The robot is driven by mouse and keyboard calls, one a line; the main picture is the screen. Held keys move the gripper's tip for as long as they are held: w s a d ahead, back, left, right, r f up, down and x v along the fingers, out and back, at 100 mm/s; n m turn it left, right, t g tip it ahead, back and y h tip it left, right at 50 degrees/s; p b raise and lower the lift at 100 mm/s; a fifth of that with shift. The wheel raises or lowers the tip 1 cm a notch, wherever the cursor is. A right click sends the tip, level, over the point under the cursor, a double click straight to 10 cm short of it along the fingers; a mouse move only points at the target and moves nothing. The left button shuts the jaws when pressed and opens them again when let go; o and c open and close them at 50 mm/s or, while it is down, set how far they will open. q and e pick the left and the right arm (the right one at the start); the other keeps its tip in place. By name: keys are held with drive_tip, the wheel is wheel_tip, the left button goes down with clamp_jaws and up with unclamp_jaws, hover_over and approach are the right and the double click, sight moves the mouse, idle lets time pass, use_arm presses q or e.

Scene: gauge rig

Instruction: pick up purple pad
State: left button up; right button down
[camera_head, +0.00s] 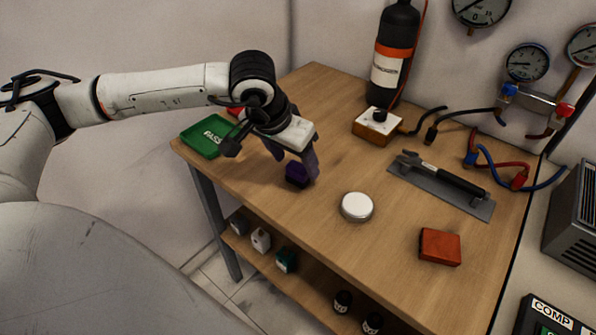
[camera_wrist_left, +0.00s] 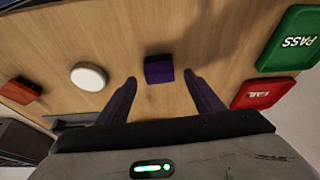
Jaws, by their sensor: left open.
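The purple pad (camera_head: 296,173) is a small dark purple block on the wooden table, near its front left edge. My left gripper (camera_head: 296,170) is over it in the head view, and a finger partly hides the pad. In the left wrist view the purple pad (camera_wrist_left: 159,69) lies between and just beyond the two dark fingertips. My left gripper (camera_wrist_left: 168,80) is open with clear gaps on both sides of the pad and nothing in it. My right gripper is not in either view.
A green PASS tray (camera_head: 207,137) and a red FAIL tray (camera_wrist_left: 257,94) lie beside the gripper. A white round puck (camera_head: 357,207), red block (camera_head: 440,246), tool on a grey mat (camera_head: 477,206), and white-topped box (camera_head: 378,125) stand to the right. Bare wood surrounds the pad.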

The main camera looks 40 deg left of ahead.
sight(298, 166)
use_arm(q)
drive_tip(key=x, duration=0.3)
drive_tip(key=shift+w+f, duration=0.1)
drive_tip(key=shift+f, duration=0.15)
drive_tip(key=c, duration=1.1)
drive_tip(key=shift+r, duration=0.1)
drive_tip(key=shift+c, duration=0.3)
wheel_tip(298, 166, up, 10)
